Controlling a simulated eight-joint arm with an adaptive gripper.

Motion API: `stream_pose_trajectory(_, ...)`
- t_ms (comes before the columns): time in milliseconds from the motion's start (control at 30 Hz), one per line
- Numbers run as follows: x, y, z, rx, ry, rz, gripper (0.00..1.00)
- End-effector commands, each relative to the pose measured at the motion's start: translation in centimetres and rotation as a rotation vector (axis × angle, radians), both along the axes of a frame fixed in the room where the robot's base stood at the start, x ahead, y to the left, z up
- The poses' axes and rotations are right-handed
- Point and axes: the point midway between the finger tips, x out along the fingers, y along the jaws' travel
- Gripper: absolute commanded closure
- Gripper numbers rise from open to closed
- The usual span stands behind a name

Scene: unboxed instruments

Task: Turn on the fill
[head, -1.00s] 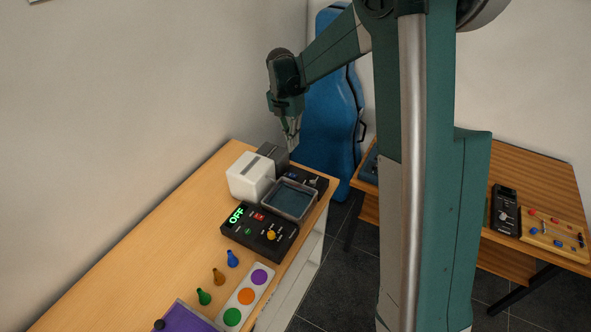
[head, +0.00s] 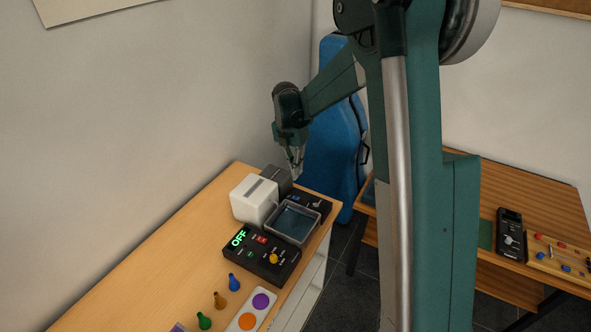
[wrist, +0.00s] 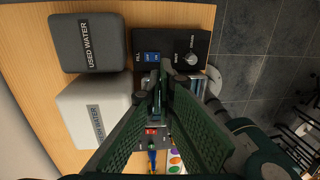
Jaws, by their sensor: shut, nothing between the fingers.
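The black fill panel (wrist: 172,42) has a blue rocker switch (wrist: 152,57) beside the FILL label and a grey knob (wrist: 190,58). In the head view this panel (head: 322,207) is at the table's far end, behind the clear-walled basin (head: 293,224), which partly hides it. My gripper (head: 296,176) points down above the far end of the table, apart from the panel. In the wrist view my gripper (wrist: 157,84) is shut and empty, its tips appearing just below the blue switch. The switch's position is too small to read.
A white container (head: 254,199) and a grey USED WATER container (wrist: 88,43) stand beside the panel. A black control box (head: 262,254) showing green OFF sits in front of the basin. Several coloured pegs (head: 234,282) stand nearer. The table's right edge is close.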

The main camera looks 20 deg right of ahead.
Motion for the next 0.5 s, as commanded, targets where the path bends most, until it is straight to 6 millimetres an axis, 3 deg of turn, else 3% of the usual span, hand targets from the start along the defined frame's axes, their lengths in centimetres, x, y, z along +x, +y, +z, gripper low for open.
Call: stream_pose_trajectory(500,-0.6,-0.7,-7.4,0.000,0.000,0.000,1.00)
